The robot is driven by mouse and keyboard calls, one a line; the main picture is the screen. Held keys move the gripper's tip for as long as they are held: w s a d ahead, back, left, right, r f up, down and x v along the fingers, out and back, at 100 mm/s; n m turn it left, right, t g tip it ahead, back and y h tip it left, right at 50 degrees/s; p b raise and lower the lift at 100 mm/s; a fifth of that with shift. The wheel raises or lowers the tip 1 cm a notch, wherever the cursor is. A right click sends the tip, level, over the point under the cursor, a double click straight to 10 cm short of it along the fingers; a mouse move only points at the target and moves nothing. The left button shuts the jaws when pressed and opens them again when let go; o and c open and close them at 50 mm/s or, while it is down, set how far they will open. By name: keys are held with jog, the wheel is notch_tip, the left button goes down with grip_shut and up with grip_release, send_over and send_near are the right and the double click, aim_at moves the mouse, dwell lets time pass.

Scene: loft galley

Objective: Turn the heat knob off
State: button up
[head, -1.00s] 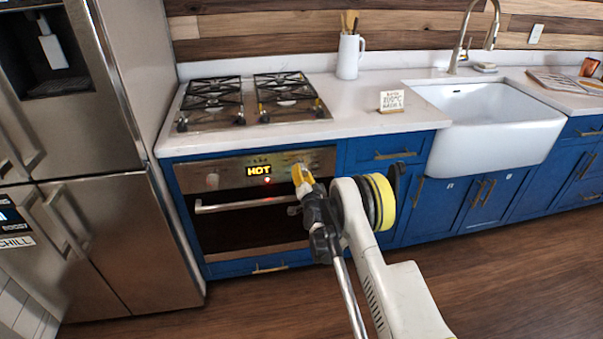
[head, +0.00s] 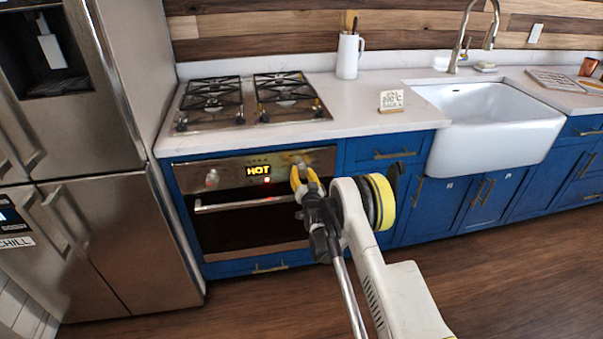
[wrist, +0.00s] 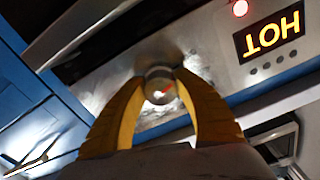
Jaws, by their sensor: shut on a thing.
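The oven's control panel (head: 225,174) carries a lit display (head: 258,170) reading HOT, with a red light below it. In the wrist view the display (wrist: 270,36) appears upside down. A round silver knob (wrist: 160,84) with a small red mark sits between my two yellow fingertips. My gripper (wrist: 160,80) is shut on this knob, one finger on each side. In the head view my gripper (head: 304,174) is at the right end of the panel, and the knob's top (head: 300,161) shows just above it. Another knob (head: 212,179) is at the panel's left end.
The oven handle (head: 235,204) runs across the door just below the panel. The gas hob (head: 250,98) and white counter (head: 355,123) are above. The steel fridge (head: 120,220) stands at the left. The wooden floor in front is clear.

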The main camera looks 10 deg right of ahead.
aim_at(302, 174)
jog(key=o, duration=1.2)
jog(key=shift+c, duration=0.2)
jog(key=s, duration=0.7)
jog(key=shift+s, duration=0.25)
jog(key=shift+r, duration=0.15)
